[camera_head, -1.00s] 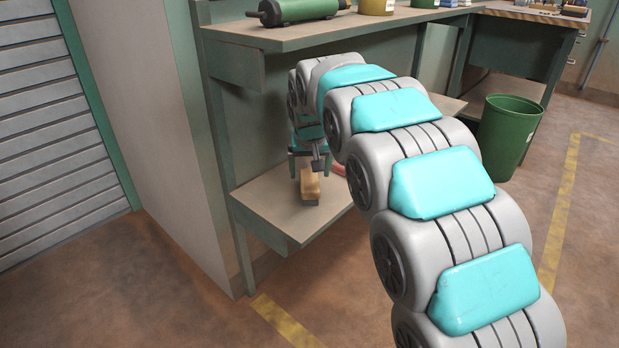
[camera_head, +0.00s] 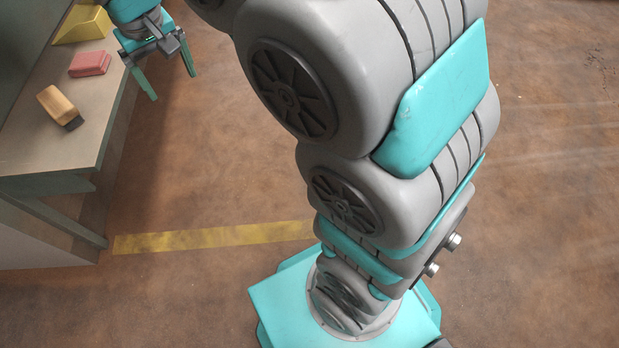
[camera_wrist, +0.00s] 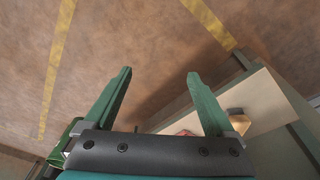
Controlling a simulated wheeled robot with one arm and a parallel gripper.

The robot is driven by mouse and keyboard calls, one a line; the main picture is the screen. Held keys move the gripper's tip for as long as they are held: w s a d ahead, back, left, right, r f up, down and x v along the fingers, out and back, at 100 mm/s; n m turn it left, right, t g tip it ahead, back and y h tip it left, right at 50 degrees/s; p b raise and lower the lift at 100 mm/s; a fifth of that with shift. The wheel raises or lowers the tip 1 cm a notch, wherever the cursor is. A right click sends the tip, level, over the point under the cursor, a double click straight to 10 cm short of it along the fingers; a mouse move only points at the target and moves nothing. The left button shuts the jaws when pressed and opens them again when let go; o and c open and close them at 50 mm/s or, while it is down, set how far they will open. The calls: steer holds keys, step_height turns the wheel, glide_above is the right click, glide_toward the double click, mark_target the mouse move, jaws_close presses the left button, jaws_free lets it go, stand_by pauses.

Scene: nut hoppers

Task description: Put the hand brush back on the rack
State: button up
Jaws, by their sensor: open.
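I cannot make out the rack in the current frames.
A red block (camera_head: 90,63) and a yellow wedge-shaped thing (camera_head: 82,22) lie on the shelf behind the brush. The floor right of the shelf is clear, with a yellow line (camera_head: 215,238). A green bin (camera_wrist: 72,130) shows at lower left in the wrist view.

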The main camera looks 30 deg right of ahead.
steer(key=s+d+f+g, duration=0.1)
steer(key=s+d, duration=0.3)
steer(key=s, duration=0.6)
steer(key=s+d+f+m+g, duration=0.1)
steer(key=s+d+f, duration=0.2)
steer(key=s, duration=0.6)
steer(key=s+d+f+m+g, duration=0.1)
steer(key=s+d+f, duration=0.2)
steer(key=s+d, duration=0.4)
steer(key=s, duration=0.3)
steer(key=shift+s+d+g, duration=0.15)
steer(key=shift+s+g, duration=0.15)
steer(key=shift+g, duration=0.1)
step_height(320, 180, up, 4)
steer(key=p, duration=0.4)
steer(key=shift+f, duration=0.1)
